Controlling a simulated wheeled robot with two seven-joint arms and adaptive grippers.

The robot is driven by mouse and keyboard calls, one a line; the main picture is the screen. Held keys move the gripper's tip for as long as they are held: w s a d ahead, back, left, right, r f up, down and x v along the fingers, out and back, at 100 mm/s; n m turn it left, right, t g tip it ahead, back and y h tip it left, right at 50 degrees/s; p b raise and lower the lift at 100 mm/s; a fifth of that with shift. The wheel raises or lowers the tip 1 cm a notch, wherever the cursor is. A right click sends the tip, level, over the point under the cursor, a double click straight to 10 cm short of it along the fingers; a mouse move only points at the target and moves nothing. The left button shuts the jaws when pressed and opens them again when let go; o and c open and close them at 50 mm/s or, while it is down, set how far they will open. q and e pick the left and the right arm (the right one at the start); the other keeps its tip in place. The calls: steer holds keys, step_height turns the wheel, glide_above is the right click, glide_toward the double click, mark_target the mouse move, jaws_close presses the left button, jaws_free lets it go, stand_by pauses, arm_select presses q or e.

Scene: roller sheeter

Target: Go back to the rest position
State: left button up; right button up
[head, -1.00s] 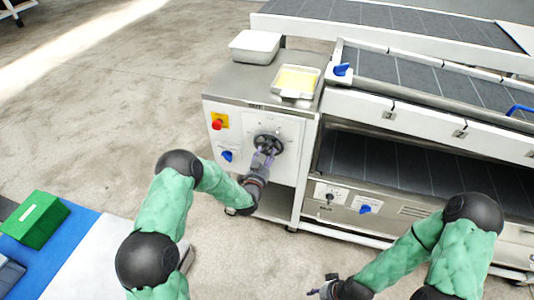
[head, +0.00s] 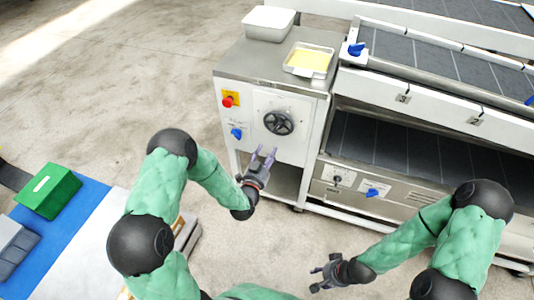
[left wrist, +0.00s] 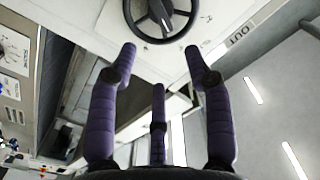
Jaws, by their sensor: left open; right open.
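My left gripper (head: 263,156) is open and empty in front of the machine's cabinet, below and apart from the black handwheel (head: 279,122). In the left wrist view the handwheel (left wrist: 160,14) shows at the top, beyond the open fingers (left wrist: 155,70). My right gripper (head: 316,273) is open and empty over the floor at the bottom, in front of the machine.
The roller sheeter's cabinet (head: 262,82) carries a white container (head: 268,23) and a tray of yellow dough (head: 308,60). A red button (head: 229,101) and blue knob (head: 237,133) are on its front. A green box (head: 48,191) sits left.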

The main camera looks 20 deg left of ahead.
stand_by(0.5)
arm_select(q)
steer(key=s+d+f+n+g+h, duration=0.1)
steer(key=s+d+f+n+g, duration=0.15)
steer(key=s+f+g, duration=0.45)
steer(key=s+d+f+n+g+h, duration=0.1)
steer(key=s+d+f+n+g, duration=0.2)
steer(key=s+f, duration=0.45)
steer(key=s+d+f+n+g, duration=0.1)
steer(key=s+d+f+g, duration=0.1)
steer(key=s, duration=0.5)
steer(key=s+d+f+n+g+h+p, duration=0.1)
steer(key=s+d+f+g, duration=0.1)
steer(key=s+g, duration=0.3)
steer(key=s+f, duration=0.1)
steer(key=s, duration=0.2)
steer(key=shift+s+d+g, duration=0.2)
steer(key=shift+d+g, duration=0.05)
steer(key=shift+g, duration=0.05)
